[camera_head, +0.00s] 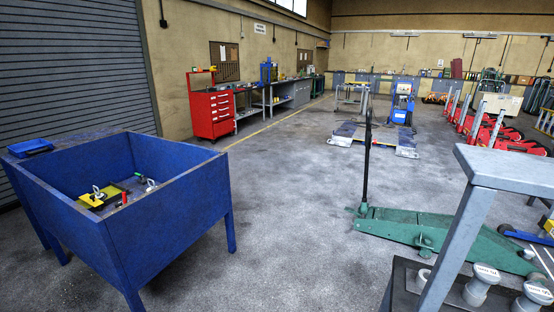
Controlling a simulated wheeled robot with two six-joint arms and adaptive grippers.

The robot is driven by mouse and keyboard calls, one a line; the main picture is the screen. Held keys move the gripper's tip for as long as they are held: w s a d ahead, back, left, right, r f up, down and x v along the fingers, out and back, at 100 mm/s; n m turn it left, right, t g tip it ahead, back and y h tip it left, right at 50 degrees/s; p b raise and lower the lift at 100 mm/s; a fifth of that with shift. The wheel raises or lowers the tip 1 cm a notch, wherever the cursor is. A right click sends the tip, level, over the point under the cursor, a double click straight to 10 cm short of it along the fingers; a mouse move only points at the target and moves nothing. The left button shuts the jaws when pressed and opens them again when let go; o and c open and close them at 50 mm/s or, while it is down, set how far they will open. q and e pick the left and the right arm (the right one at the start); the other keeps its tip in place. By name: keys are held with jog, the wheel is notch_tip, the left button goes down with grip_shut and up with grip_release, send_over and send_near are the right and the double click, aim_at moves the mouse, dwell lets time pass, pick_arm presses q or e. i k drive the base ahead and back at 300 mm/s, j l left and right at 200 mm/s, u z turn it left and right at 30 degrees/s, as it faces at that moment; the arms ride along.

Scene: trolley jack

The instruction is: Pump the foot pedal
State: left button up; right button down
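A green trolley jack (430,229) lies on the floor at the right, with its long body running toward the lower right. Its dark handle (367,150) stands nearly upright at the jack's left end. Small parts stick out at the handle's base, but I cannot tell clearly which one is the foot pedal. A grey stand leg hides part of the jack's right portion. Neither of my grippers is in view.
A blue bin on legs (170,240) holding small items stands at the left. A grey metal stand (505,170) is close at the lower right, beside jars (482,285). A red tool cabinet (212,113) is farther back. The floor between bin and jack is clear.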

aim_at(352, 210)
jog(key=i+j, duration=0.35)
jog(key=i, duration=0.2)
jog(key=i+j, duration=0.3)
jog(key=i, duration=0.2)
jog(key=i+j, duration=0.35)
jog(key=i, duration=0.2)
jog(key=i+l, duration=2.15)
jog(key=l, duration=0.15)
jog(key=i+l, duration=0.35)
jog(key=l, duration=0.3)
